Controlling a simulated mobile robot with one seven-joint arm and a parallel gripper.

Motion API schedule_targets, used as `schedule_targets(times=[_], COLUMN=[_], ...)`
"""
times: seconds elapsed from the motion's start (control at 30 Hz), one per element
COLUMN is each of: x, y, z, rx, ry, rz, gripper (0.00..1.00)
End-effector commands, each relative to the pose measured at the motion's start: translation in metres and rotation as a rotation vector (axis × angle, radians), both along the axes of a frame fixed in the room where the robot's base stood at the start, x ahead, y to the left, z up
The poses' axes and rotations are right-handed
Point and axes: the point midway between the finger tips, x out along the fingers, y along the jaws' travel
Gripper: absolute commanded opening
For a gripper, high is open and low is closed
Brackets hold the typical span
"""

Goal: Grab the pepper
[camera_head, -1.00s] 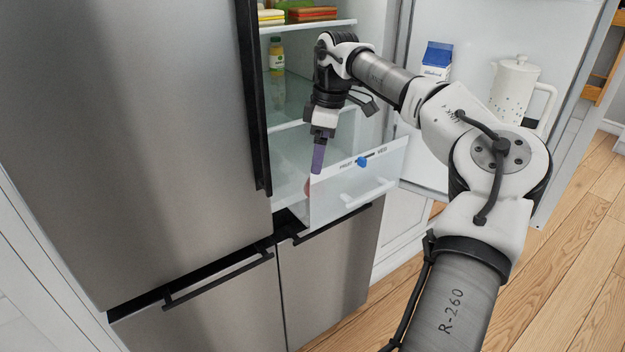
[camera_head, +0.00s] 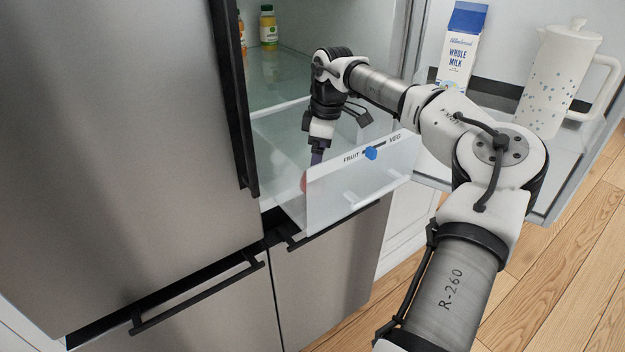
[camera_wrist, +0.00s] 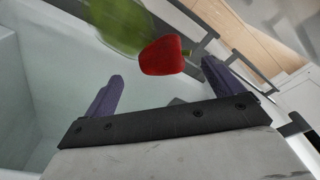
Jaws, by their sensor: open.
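A red pepper (camera_wrist: 163,56) with a green stem lies in the translucent fridge drawer (camera_head: 345,185) in the wrist view. My gripper (camera_wrist: 162,72) is open, its two purple fingers apart and the pepper just beyond and between their tips. Whether they touch it cannot be told. In the head view my gripper (camera_head: 317,158) points down into the pulled-out drawer, its tips partly hidden behind the drawer front. A pinkish-red patch at the drawer's left side may be the pepper.
A blurred green item (camera_wrist: 120,24) is beside the pepper. The drawer front carries a blue slider (camera_head: 371,153). The open fridge door holds a milk carton (camera_head: 463,45) and a white pitcher (camera_head: 556,80). A glass shelf (camera_head: 285,80) is behind my gripper.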

Motion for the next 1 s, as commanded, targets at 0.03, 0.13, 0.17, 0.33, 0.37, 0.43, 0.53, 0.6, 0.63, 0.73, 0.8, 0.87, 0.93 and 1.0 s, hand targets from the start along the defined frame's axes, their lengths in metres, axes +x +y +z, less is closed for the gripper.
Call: schedule_targets(times=[0.03, 0.13, 0.17, 0.33, 0.37, 0.43, 0.53, 0.6, 0.63, 0.73, 0.8, 0.87, 0.93, 1.0], x=[0.000, 0.000, 0.000, -0.001, -0.001, -0.003, -0.003, -0.003, -0.003, -0.003, -0.003, -0.003, -0.003, -0.003], y=[0.001, 0.002, 0.002, 0.005, 0.006, 0.009, 0.012, 0.013, 0.013, 0.014, 0.014, 0.014, 0.014, 0.014], z=[-0.006, -0.015, -0.016, -0.025, -0.028, -0.037, -0.053, -0.063, -0.066, -0.070, -0.070, -0.069, -0.069, -0.069], rx=[0.001, 0.001, 0.001, 0.001, 0.001, 0.001, 0.002, 0.002, 0.001, 0.001, 0.001, 0.001, 0.001, 0.001], ry=[0.001, 0.000, 0.000, 0.000, 0.001, 0.002, 0.002, 0.002, 0.001, -0.001, -0.002, -0.002, -0.002, -0.002], rz=[0.001, 0.000, 0.000, 0.000, 0.000, 0.002, 0.000, 0.000, 0.001, 0.001, 0.001, 0.001, 0.001, 0.001], gripper=[0.92, 0.92, 0.92, 0.92, 0.92, 0.92, 0.92, 0.92, 0.92, 0.92, 0.92, 0.92, 0.84, 0.75])
